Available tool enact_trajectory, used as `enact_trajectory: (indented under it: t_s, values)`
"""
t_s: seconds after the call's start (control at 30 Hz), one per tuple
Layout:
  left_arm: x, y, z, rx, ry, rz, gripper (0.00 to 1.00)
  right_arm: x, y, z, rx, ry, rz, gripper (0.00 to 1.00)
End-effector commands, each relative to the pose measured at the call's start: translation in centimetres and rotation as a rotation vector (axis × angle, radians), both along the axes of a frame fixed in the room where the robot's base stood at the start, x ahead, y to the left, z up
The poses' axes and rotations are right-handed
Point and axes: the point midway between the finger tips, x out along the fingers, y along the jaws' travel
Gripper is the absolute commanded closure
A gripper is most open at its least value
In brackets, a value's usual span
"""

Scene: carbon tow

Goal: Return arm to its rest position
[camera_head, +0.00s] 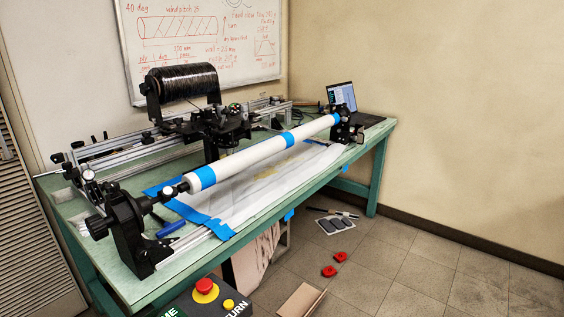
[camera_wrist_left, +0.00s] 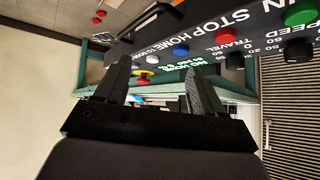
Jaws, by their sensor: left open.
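My left gripper (camera_wrist_left: 160,75) shows in the left wrist view, with its two dark fingers spread apart and nothing held between them. Beyond the fingers is the control panel (camera_wrist_left: 240,30) with coloured buttons and knobs, and I see no contact with it. Neither arm shows in the head view. There, the black carbon tow spool (camera_head: 183,82) sits on the winding carriage (camera_head: 215,128). The white mandrel (camera_head: 262,151) with blue tape bands lies between the end supports of the winder. My right gripper is in neither view.
The green table (camera_head: 388,135) carries the winder and an open laptop (camera_head: 342,97). A control box with a red stop button (camera_head: 205,291) is at the bottom of the head view. Red pieces (camera_head: 340,256) lie on the floor. The floor at right is mostly clear.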

Motion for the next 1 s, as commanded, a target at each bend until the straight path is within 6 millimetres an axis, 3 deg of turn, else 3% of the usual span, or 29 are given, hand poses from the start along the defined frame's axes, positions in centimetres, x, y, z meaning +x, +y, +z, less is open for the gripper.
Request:
enact_trajectory:
  t_s: [0.1, 0.37, 1.0]
  values:
    - [-4.0, 0.8, -2.1, 0.004, 0.173, -0.02, 0.31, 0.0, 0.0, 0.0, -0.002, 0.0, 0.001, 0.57]
    - [-11.7, 1.5, -4.3, -0.002, 0.478, -0.105, 0.31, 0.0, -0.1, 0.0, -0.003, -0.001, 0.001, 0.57]
    - [-5.5, -0.7, -8.6, -0.062, 0.065, -0.157, 0.31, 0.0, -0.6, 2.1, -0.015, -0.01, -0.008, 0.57]
